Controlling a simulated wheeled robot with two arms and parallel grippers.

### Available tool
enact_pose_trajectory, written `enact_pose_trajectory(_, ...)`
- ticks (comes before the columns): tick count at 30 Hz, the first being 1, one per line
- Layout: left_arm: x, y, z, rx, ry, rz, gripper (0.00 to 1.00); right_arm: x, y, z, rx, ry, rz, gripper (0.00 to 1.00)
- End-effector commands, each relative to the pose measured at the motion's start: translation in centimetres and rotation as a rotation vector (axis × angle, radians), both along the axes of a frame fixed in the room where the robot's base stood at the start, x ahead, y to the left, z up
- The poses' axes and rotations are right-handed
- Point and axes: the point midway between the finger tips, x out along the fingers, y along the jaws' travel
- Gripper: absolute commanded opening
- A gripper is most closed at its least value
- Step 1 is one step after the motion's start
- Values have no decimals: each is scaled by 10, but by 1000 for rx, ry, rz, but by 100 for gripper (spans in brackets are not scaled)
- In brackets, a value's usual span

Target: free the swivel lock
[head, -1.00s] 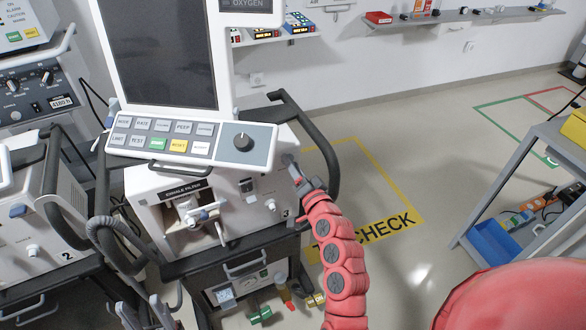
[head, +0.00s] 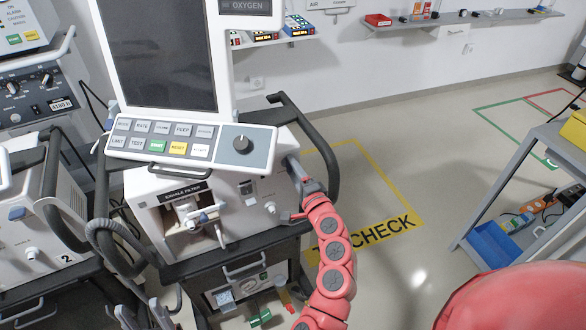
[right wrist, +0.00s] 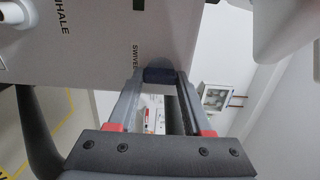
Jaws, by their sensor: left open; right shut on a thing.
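The swivel lock is a small dark blue piece (right wrist: 160,75) under the SWIVEL lettering on the ventilator's side in the right wrist view. My right gripper (right wrist: 160,82) is shut on it, a finger on either side. In the head view, my right gripper (head: 295,168) is at the right side of the ventilator housing (head: 262,190), below the control panel (head: 190,140); the lock is hidden there. The screen (head: 160,55) stands above the panel. My left gripper (head: 146,312) is open and empty at the bottom edge, low in front of the cart.
A dark rail (head: 325,140) curves close behind my right gripper. Another ventilator (head: 70,215) stands at the left with hoses between. A grey shelf table (head: 520,175) is at the right. The floor around the yellow CHECK marking (head: 385,228) is clear.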

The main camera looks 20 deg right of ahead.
Motion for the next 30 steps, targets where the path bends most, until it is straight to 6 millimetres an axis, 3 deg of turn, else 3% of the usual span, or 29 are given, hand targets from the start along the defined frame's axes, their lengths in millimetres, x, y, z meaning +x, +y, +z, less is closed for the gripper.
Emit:
enact_pose_trajectory(13, 0, 0, 0, 0, 0, 0, 50, 0, 0, 0, 12, 1, 0, 0)
enact_pose_trajectory(14, 0, 0, 0, 0, 0, 0, 50, 0, 0, 0, 12, 1, 0, 52)
enact_pose_trajectory(18, 0, 0, 0, 0, 0, 0, 50, 0, 0, 0, 11, 1, 0, 77)
enact_pose_trajectory(30, 0, 0, -1, 0, 0, 0, 50, -5, -1, -1, 10, 1, -1, 80)
